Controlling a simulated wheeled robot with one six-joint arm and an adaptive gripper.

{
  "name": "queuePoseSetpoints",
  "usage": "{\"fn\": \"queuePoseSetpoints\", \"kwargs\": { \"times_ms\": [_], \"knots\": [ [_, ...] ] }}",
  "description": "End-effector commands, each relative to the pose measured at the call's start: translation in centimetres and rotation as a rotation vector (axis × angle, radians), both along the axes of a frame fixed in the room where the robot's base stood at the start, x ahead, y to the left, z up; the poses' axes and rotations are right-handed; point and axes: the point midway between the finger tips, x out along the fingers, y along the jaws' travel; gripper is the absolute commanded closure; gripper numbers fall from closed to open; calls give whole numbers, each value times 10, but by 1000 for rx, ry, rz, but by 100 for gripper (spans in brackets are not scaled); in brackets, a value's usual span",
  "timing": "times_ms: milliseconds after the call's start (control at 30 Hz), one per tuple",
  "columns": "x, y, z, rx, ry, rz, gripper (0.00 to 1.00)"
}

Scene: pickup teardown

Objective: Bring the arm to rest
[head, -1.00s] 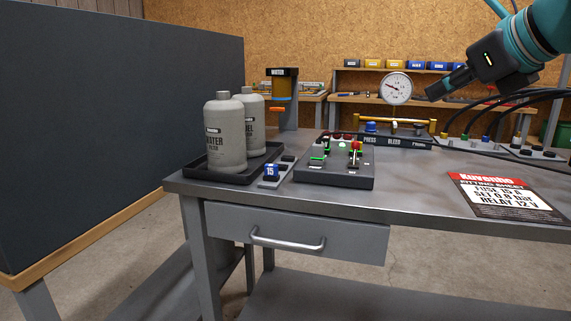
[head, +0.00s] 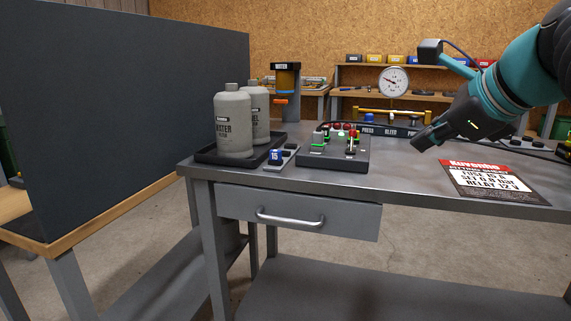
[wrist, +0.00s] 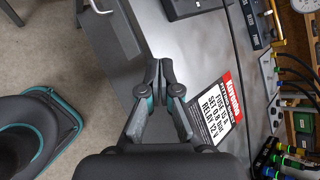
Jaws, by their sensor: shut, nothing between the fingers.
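My gripper (head: 420,143) is in the head view at the right, above the grey metal workbench (head: 400,182). It points down and to the left, and its fingers are apart from everything on the bench. In the wrist view my gripper (wrist: 157,72) shows its two fingertips together with nothing between them. My arm reaches in from the right edge of the head view. The red, black and white card (head: 492,182) lies flat on the bench to the right of the gripper; the card also shows in the wrist view (wrist: 217,108).
Two grey bottles (head: 232,122) stand in a black tray (head: 205,155) at the bench's left. A blue fuse piece (head: 275,156) and a dark switch box (head: 333,158) sit beside it. A round gauge (head: 394,81) stands behind. A dark partition (head: 120,110) rises at left.

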Motion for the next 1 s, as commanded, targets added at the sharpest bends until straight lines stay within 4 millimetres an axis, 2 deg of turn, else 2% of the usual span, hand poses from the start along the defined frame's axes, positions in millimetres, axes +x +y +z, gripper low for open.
{"fn": "queuePoseSetpoints", "kwargs": {
  "times_ms": [167, 267, 500, 700, 833, 1000],
  "knots": [
    [-17, 20, -56, -263, 15, 208, 100],
    [-33, 31, -97, -461, 22, 383, 100],
    [-77, 50, -195, -931, 21, 873, 100],
    [-114, 57, -267, -1265, -9, 1299, 100],
    [-130, 58, -297, -1401, -31, 1494, 100],
    [-138, 58, -311, -1476, -46, 1602, 100]
  ]
}}
